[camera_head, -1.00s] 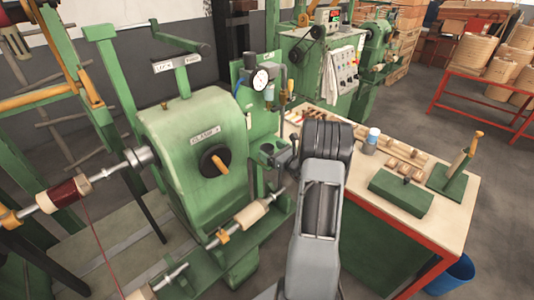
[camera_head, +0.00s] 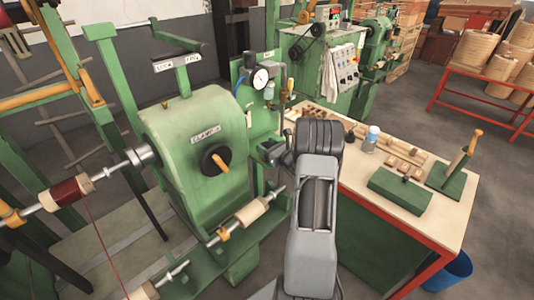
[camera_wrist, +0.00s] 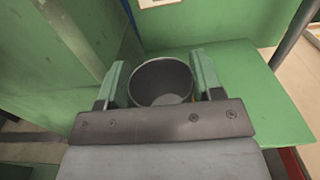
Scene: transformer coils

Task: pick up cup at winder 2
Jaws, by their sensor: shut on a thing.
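A round, dark grey cup (camera_wrist: 160,95) shows in the wrist view, seen from above into its open mouth. My gripper (camera_wrist: 160,65) has one green finger on each side of the cup and is shut on it. A green flat surface lies below and around the cup; I cannot tell whether the cup still touches it. In the head view my arm reaches to the right side of the large green winder (camera_head: 195,145), and the gripper end is mostly hidden behind my own arm.
A gauge (camera_head: 261,77) and small fittings stand close to the gripper area. A workbench (camera_head: 445,215) to the right carries a bottle (camera_head: 371,142), wooden pieces and green blocks. A blue bin (camera_head: 458,270) is on the floor. Open floor lies at the far right.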

